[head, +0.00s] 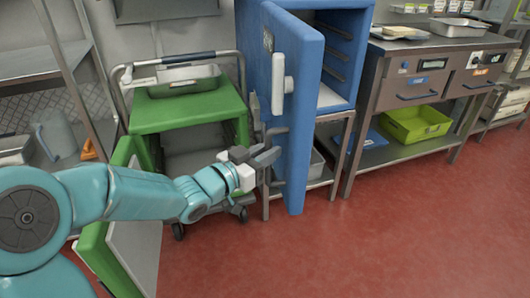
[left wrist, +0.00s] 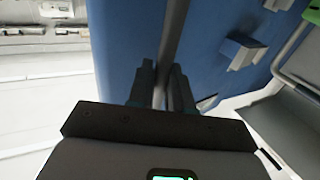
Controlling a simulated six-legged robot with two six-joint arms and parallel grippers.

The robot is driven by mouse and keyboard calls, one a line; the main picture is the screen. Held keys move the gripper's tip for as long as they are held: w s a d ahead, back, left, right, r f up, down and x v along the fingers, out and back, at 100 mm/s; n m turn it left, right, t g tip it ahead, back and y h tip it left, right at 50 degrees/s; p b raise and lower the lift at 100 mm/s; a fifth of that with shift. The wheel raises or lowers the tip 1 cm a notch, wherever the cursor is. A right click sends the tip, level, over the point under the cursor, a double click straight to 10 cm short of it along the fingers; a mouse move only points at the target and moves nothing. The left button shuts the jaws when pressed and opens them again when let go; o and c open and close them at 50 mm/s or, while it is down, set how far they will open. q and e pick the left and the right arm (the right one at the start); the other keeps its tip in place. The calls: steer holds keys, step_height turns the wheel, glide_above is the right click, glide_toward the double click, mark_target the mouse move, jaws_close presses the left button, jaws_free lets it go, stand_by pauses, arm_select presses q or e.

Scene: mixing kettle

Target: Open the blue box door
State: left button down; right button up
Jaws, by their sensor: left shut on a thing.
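The blue box (head: 345,18) stands on a metal stand, and its blue door (head: 300,110) hangs ajar, swung out toward me. Rails inside the box show past the door's right edge. A white latch (head: 278,85) sits on the door's outer face; it also shows in the left wrist view (left wrist: 240,50). My left gripper (head: 266,156) is at the lower part of the door's outer face. In the left wrist view its fingers (left wrist: 165,88) are closed around a dark grey upright bar (left wrist: 176,30), seemingly the door handle. My right gripper is not in view.
A green cart (head: 185,112) with an open green door (head: 95,250) stands left of the box, close to my left arm. A metal counter (head: 395,45) with a lime-green bin (head: 415,122) is at right. Red floor (head: 390,230) is clear in front.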

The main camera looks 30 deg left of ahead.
arm_select(q)
steer(key=shift+w+a+r, duration=0.15)
steer(key=shift+a+r, duration=0.05)
steer(key=shift+r, duration=0.05)
steer(key=c, duration=1.4)
jaws_free()
steer(key=shift+c, duration=0.2)
steer(key=shift+o, duration=1.4)
steer(key=shift+w+f, duration=0.15)
steer(key=shift+f, duration=0.05)
steer(key=v, duration=1.6)
steer(key=shift+s, duration=0.3)
steer(key=shift+d, duration=0.1)
